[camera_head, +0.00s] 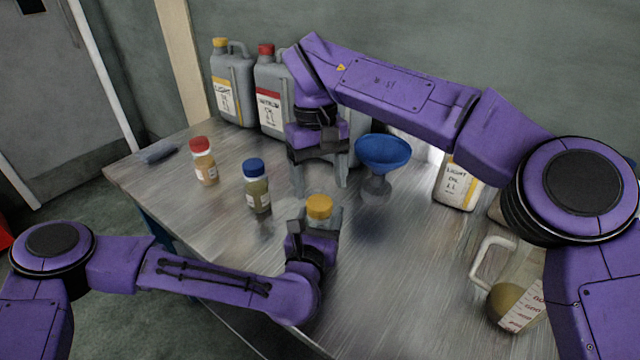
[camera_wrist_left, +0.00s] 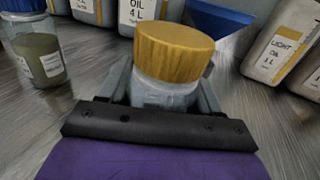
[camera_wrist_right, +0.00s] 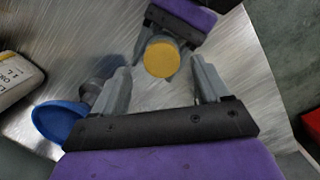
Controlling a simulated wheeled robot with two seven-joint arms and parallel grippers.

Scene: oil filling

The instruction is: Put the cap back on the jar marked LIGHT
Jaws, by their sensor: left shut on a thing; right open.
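A small clear jar (camera_wrist_left: 165,95) with a yellow cap (camera_head: 319,206) stands near the middle of the table. The cap sits on its mouth and looks level; I cannot tell how tightly it is on. My left gripper (camera_head: 318,228) is shut around the jar's body below the cap, and its fingers hide the label. The cap also shows large in the left wrist view (camera_wrist_left: 173,50). My right gripper (camera_head: 318,183) is open and empty, pointing down above and behind the cap. In the right wrist view the cap (camera_wrist_right: 161,57) lies between and beyond its fingers.
A red-capped jar (camera_head: 204,162) and a blue-capped jar (camera_head: 257,187) stand left. A blue funnel (camera_head: 383,152) on a stand is close right of my right gripper. Large cans (camera_head: 232,88) line the back. A smaller can (camera_head: 457,183) and a measuring jug (camera_head: 510,290) are at right.

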